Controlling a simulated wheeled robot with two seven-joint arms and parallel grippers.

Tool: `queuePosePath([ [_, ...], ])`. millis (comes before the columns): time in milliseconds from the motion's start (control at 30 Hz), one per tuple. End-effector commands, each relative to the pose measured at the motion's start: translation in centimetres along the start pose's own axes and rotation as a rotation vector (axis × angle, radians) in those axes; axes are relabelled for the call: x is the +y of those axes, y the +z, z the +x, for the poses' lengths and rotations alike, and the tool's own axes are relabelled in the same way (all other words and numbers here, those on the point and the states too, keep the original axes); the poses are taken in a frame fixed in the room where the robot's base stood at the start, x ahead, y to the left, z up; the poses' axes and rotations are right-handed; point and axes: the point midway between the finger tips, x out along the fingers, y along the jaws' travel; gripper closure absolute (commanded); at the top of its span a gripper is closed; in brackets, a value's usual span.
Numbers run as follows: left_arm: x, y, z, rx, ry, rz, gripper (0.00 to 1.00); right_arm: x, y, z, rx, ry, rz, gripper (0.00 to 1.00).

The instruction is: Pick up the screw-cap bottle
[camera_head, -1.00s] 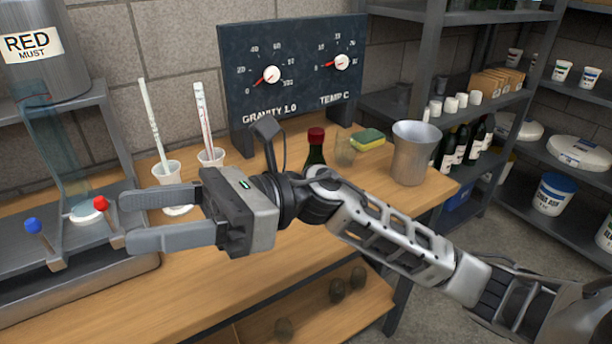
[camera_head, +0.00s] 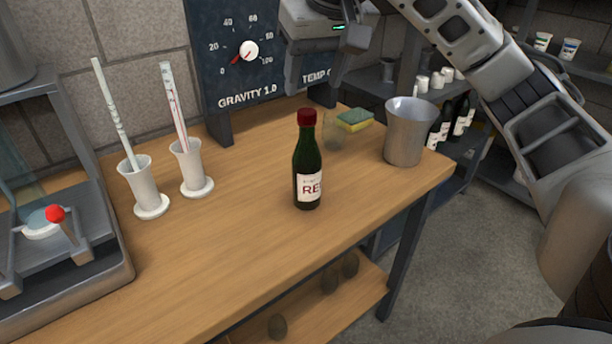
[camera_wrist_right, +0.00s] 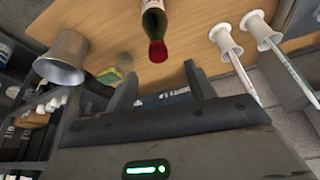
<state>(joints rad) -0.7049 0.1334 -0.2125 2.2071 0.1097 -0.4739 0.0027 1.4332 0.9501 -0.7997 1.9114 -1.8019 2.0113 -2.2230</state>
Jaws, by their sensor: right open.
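The screw-cap bottle (camera_head: 307,165) stands upright on the wooden table, dark green with a red cap and a white label. My right gripper (camera_head: 318,82) is open and empty, above and behind the bottle in front of the gauge board, with its fingers pointing down. In the right wrist view the bottle (camera_wrist_right: 153,22) shows at the top, its red cap towards me. It lies beyond the open fingers of the right gripper (camera_wrist_right: 160,82) and apart from them. My left gripper is not in view.
A steel cup (camera_head: 405,135), a clear glass (camera_head: 334,136) and a sponge (camera_head: 355,119) stand right of and behind the bottle. Two white cylinders (camera_head: 143,187) (camera_head: 192,168) with tall instruments stand left. The gauge board (camera_head: 232,85) rises behind. Tabletop in front of the bottle is clear.

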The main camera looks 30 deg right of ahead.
Motion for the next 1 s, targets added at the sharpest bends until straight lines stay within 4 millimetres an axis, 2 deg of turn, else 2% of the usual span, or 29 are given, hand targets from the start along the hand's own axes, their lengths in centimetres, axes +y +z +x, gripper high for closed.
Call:
queuePosePath([
  [33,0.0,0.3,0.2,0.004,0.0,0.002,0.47,0.0,0.2,1.6,-0.005,-0.001,0.001,0.46],
  [200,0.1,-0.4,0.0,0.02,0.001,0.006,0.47,0.0,0.1,4.4,-0.004,-0.002,0.001,0.46],
  [467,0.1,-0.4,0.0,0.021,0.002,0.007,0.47,0.0,0.0,6.3,-0.002,-0.002,0.001,0.46],
  [700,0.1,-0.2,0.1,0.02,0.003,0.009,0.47,0.4,0.0,9.9,-0.004,-0.003,0.001,0.46],
  [800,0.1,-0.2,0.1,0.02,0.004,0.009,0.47,0.4,0.0,10.8,-0.002,-0.003,0.001,0.46],
  [1000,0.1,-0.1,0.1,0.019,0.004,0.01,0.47,0.3,-0.1,11.1,0.0,-0.004,0.001,0.46],
])
